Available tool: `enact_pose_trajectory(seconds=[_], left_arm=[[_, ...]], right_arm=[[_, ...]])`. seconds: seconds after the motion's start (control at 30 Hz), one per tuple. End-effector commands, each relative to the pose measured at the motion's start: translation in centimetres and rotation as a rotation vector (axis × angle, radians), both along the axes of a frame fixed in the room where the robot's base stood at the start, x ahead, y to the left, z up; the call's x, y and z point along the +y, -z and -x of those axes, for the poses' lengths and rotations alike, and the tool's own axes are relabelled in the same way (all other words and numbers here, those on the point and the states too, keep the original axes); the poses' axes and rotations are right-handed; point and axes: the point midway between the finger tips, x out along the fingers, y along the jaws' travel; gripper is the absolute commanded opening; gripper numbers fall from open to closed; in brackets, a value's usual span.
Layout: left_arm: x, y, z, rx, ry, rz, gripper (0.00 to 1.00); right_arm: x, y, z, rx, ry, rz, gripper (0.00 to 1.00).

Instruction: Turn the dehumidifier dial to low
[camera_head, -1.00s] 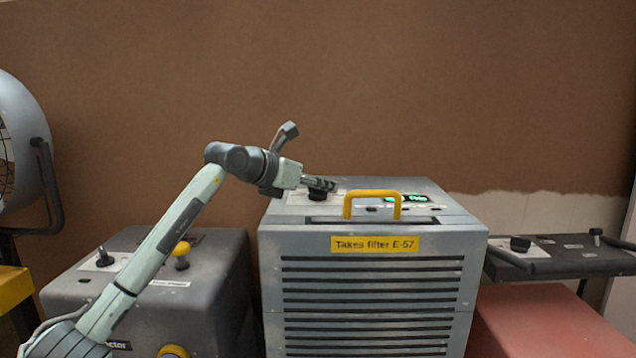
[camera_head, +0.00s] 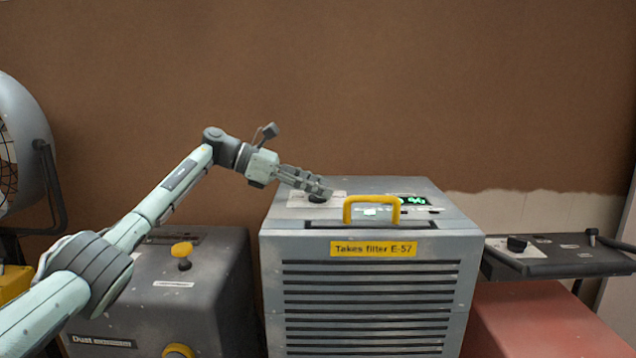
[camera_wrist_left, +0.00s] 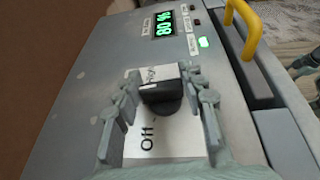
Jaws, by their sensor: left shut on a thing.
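The dehumidifier (camera_head: 370,300) is a grey box with a slatted front and a yellow handle. Its black dial (camera_wrist_left: 160,94) sits on a white label plate on the top; in the head view the dial (camera_head: 318,198) is partly covered by my fingers. The plate reads "Off" at the near end and "High" at the far end; no "low" mark shows, and the dial's pointer is unclear. My left gripper (camera_head: 322,190) is shut on the dial, a finger on either side (camera_wrist_left: 162,105). My right gripper is not seen.
A green display (camera_wrist_left: 164,24) and a small lit green lamp (camera_wrist_left: 203,42) are on the top panel beside the yellow handle (camera_head: 372,198). A dark dust extractor (camera_head: 205,270) with yellow knobs stands left. A black panel (camera_head: 560,256) with a knob is at right.

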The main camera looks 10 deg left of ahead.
Motion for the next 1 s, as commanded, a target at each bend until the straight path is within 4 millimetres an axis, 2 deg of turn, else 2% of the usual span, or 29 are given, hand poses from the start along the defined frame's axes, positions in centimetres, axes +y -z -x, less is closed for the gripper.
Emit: enact_pose_trajectory(seconds=[0.4,0.87,0.9,1.0], left_arm=[[0.0,0.1,0.0,0.002,0.086,-0.004,0.11],[0.0,0.3,0.0,0.002,0.094,-0.006,0.11],[0.0,0.3,0.0,0.003,0.093,-0.005,0.41],[0.0,0.2,0.0,0.002,0.094,-0.005,0.54]], right_arm=[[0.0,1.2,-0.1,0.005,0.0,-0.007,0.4],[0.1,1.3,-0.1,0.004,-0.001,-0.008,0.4],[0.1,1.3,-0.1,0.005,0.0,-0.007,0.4],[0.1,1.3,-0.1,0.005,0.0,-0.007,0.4]])
